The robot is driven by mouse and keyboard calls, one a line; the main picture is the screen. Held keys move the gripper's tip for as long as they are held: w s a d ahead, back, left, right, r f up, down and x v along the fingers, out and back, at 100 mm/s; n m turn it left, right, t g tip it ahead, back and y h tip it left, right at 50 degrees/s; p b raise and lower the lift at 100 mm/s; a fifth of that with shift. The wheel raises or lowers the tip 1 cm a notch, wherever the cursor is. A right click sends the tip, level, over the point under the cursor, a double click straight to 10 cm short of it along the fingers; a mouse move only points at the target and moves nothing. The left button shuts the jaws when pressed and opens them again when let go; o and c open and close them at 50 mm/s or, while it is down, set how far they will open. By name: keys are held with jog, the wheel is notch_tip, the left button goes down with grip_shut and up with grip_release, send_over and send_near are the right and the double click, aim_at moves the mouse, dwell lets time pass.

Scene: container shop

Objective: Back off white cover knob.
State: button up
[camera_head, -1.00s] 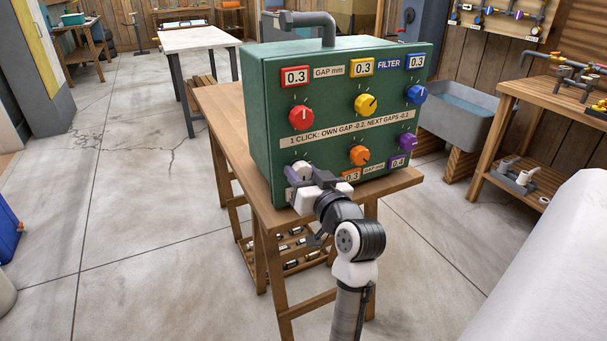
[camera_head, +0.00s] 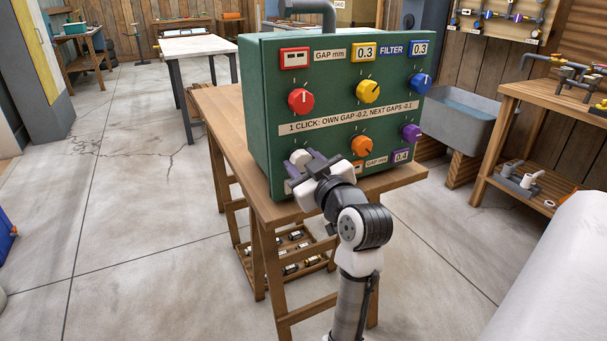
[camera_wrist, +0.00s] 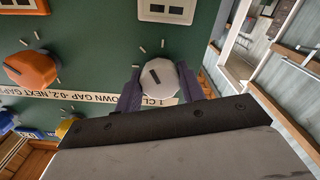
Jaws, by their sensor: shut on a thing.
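The white cover knob (camera_head: 299,158) is at the lower left of the green filter box (camera_head: 257,110). In the wrist view the white knob (camera_wrist: 160,82) sits between the two purple-grey fingers of my gripper (camera_wrist: 160,92), with a dark pointer mark on its face. My gripper (camera_head: 308,168) is shut on it in the head view too. The white-framed display (camera_wrist: 167,9) by this knob shows dashes in the wrist view; my gripper mostly hides it in the head view. The red display (camera_head: 295,58) also shows dashes. The yellow display (camera_head: 363,52) and blue display (camera_head: 420,49) read 0.3.
Red (camera_head: 301,101), yellow (camera_head: 368,91), blue (camera_head: 421,84), orange (camera_head: 361,146) and purple (camera_head: 411,132) knobs share the panel; the orange one (camera_wrist: 32,68) is close beside my gripper. The box stands on a wooden table (camera_head: 400,180). A sink (camera_head: 455,120) stands right.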

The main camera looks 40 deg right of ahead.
jog(key=shift+f+n+b, duration=0.1)
jog(key=shift+n+b, duration=0.8)
jog(key=shift+n, duration=0.4)
jog(key=o, duration=1)
jog(key=shift+s, duration=0.1)
jog(key=v, duration=1.3)
jog(key=shift+s+a+b, duration=0.15)
jog(key=shift+s+b, duration=0.15)
